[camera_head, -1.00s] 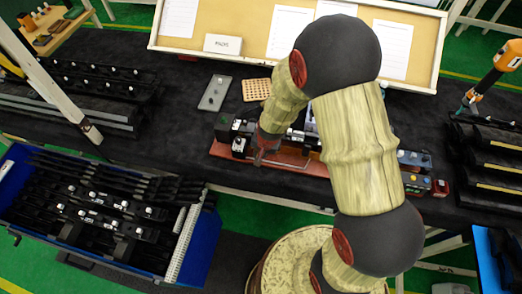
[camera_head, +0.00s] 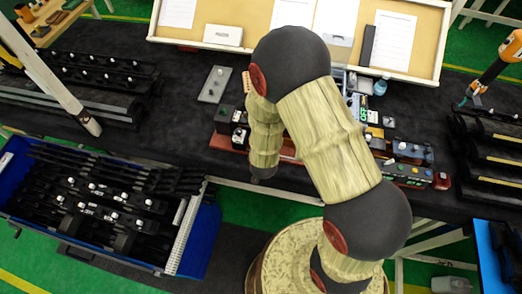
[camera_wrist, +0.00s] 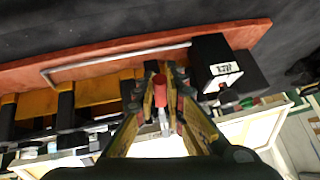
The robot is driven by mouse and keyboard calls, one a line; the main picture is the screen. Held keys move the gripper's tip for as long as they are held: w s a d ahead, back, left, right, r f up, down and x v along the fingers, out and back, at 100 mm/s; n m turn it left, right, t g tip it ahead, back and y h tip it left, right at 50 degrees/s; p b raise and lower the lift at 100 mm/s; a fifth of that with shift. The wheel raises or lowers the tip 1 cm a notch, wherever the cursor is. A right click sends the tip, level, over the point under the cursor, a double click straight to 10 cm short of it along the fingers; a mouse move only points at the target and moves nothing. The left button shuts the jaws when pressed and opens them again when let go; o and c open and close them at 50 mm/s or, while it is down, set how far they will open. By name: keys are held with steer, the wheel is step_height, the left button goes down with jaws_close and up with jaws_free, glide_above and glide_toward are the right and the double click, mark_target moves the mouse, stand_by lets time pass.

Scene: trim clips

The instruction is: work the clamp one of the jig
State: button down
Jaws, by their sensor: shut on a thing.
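The jig has a red-orange base plate that shows in the head view (camera_head: 226,143) and in the wrist view (camera_wrist: 95,66). In the wrist view my gripper (camera_wrist: 161,82) is shut on a red clamp handle (camera_wrist: 161,94), which sits between its two fingers. A black block with a white label (camera_wrist: 224,69) stands on the plate just right of the fingers. A thin metal bar (camera_wrist: 118,62) runs along the plate. In the head view my arm covers the middle of the jig, and the fingers cannot be made out. Which number this clamp bears cannot be read.
A blue crate (camera_head: 208,235) of black trim parts stands at the left front. A grey plate (camera_head: 215,84) lies behind the jig. A control box with coloured buttons (camera_head: 408,172) is to its right. Black racks stand at both sides. A pinboard (camera_head: 258,38) borders the back.

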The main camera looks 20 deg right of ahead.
steer(key=shift+w+d+f+t+h+b, duration=0.1)
steer(key=shift+f+t+h+b, duration=0.5)
steer(key=shift+b, duration=1.05)
steer(key=shift+f+t, duration=0.2)
steer(key=shift+t, duration=0.1)
steer(key=c, duration=1.8)
jaws_free()
steer(key=shift+c, duration=0.2)
steer(key=shift+w, duration=0.1)
steer(key=v, duration=1.2)
steer(key=shift+d, duration=0.1)
